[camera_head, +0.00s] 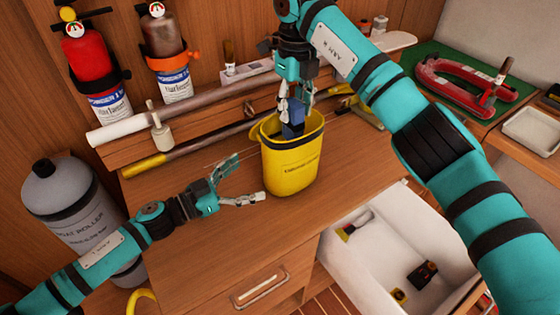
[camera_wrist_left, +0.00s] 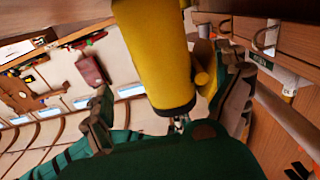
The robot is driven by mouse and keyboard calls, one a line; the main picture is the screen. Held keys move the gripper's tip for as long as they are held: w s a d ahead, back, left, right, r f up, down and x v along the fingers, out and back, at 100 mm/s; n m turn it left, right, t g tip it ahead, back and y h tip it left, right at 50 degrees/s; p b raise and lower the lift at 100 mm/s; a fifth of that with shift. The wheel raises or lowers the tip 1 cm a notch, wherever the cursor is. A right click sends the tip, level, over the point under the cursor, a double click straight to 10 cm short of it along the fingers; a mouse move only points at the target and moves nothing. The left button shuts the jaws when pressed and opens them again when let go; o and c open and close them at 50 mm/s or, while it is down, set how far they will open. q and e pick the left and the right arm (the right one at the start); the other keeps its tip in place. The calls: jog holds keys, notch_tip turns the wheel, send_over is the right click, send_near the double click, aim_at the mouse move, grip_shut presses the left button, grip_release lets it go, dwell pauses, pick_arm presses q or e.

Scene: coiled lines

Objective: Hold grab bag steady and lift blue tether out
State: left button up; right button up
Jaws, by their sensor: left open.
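The yellow grab bag (camera_head: 290,170) stands upright on the wooden worktop. The blue tether (camera_head: 293,125) shows at the bag's mouth, its upper part at rim height or above; its lower part is hidden inside. My right gripper (camera_head: 296,106) points down over the bag, with its fingers about the top of the tether; whether they grip it is unclear. My left gripper (camera_head: 250,178) is open at the bag's left side, its fingers pointing toward it. In the left wrist view the bag (camera_wrist_left: 158,60) fills the middle, between the spread fingers.
An open white drawer (camera_head: 375,245) with small items is at front right. A grey cylinder (camera_head: 75,210) stands at left. The worktop in front of the bag is clear.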

aim_at(282, 161)
pick_arm(q)
jog(key=x, duration=1)
jog(key=shift+w+d, duration=0.1)
jog(key=shift+d, duration=0.05)
jog(key=shift+c, duration=0.4)
jog(key=c, duration=1.1)
